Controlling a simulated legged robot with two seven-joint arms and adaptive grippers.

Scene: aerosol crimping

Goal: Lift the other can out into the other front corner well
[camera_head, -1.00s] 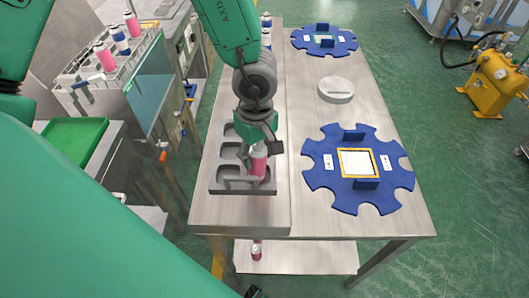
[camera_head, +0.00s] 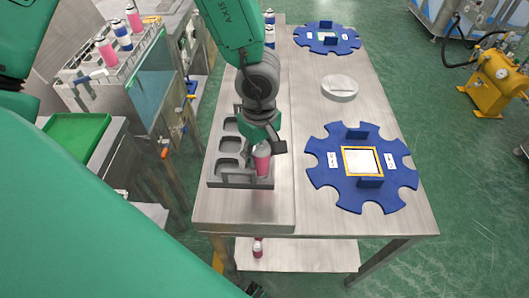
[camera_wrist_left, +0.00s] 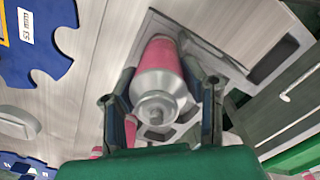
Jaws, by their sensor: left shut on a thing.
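A pink can with a silver top (camera_head: 262,163) stands roughly upright at the front right corner well of the grey tray (camera_head: 225,182). My left gripper (camera_head: 262,148) is shut on it from above. In the left wrist view, the can (camera_wrist_left: 160,82) sits between the two fingers of the left gripper (camera_wrist_left: 162,112), its silver shoulder and valve facing the camera. The tray also shows behind it in that view (camera_wrist_left: 205,62). I cannot tell whether the can's base touches the well floor. The tray's left wells look empty; my arm hides part of the right side. My right gripper is not in view.
A blue notched disc (camera_head: 326,185) lies right of the tray, with another blue disc (camera_head: 345,43) at the back. A round grey piece (camera_head: 339,88) lies between them. More cans (camera_head: 269,38) stand behind my arm. The table's front strip (camera_head: 240,212) is clear.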

